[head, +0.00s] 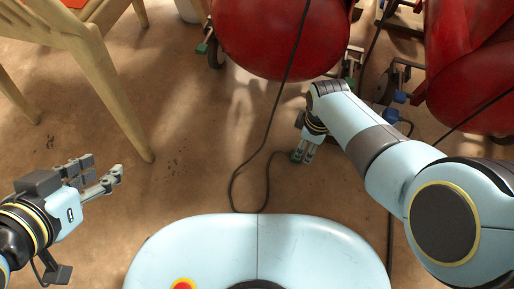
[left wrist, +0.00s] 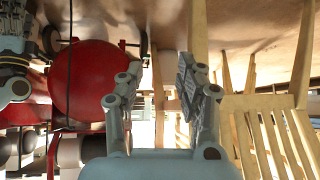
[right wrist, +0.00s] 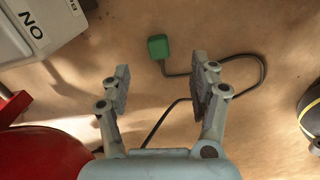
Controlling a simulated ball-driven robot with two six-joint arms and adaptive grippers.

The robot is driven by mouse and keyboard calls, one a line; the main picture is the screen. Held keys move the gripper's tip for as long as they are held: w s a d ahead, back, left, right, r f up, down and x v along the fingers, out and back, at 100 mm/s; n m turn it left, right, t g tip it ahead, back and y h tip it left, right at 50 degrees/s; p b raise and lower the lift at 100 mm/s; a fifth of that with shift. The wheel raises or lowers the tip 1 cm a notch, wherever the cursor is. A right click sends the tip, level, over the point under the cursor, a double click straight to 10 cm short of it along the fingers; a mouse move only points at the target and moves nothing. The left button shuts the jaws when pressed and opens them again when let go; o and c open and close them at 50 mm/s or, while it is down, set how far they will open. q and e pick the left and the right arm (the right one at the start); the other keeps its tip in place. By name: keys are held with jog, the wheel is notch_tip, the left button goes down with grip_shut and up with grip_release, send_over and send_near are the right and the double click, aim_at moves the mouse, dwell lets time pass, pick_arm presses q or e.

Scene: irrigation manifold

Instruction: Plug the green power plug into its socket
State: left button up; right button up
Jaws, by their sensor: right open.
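The green power plug (right wrist: 158,47) lies on the brown floor in the right wrist view, with its dark cable leaving its lower side and bending right. In the head view the plug (head: 296,156) shows small beside my right gripper (head: 307,154). In the right wrist view my right gripper (right wrist: 160,80) is open and empty, and the plug sits beyond its fingertips, roughly between their lines. My left gripper (head: 102,176) is open and empty over bare floor at the left; it also shows open in the left wrist view (left wrist: 160,80). I cannot make out the plug's socket.
Red tanks (head: 280,35) on wheeled frames stand at the back and right. A wooden chair (head: 98,75) stands at the left. The floor between chair and cable is clear.

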aim_at(293, 153)
pick_arm(q)
jog(key=shift+w+d+r+t, duration=0.1)
jog(key=shift+w+r+t, duration=0.1)
jog(key=shift+t, duration=0.2)
pick_arm(e)
jog(key=w+a, duration=0.1)
jog(key=a+n, duration=0.1)
jog(key=shift+w+a+f+n, duration=0.15)
jog(key=shift+w+a+n, duration=0.15)
jog(key=shift+w+a, duration=0.1)
pick_arm(q)
jog(key=shift+f, duration=0.1)
pick_arm(e)
jog(key=shift+d+f, duration=0.1)
jog(key=shift+s+f+b, duration=0.1)
jog(key=shift+f+b, duration=0.5)
jog(key=shift+f, duration=0.1)
jog(key=shift+f+b, duration=0.55)
jog(key=shift+f, duration=0.15)
notch_tip(293, 153, down, 3)
jog(key=shift+r+b, duration=0.2)
jog(key=shift+b, duration=0.8)
pick_arm(q)
jog(key=w+d+r+m+t+h, duration=0.1)
jog(key=w+r+t, duration=0.6)
jog(key=r+t, duration=0.2)
jog(key=shift+w+d+r+h, duration=0.35)
jog(key=shift+r+h, duration=0.05)
jog(key=shift+r, duration=0.65)
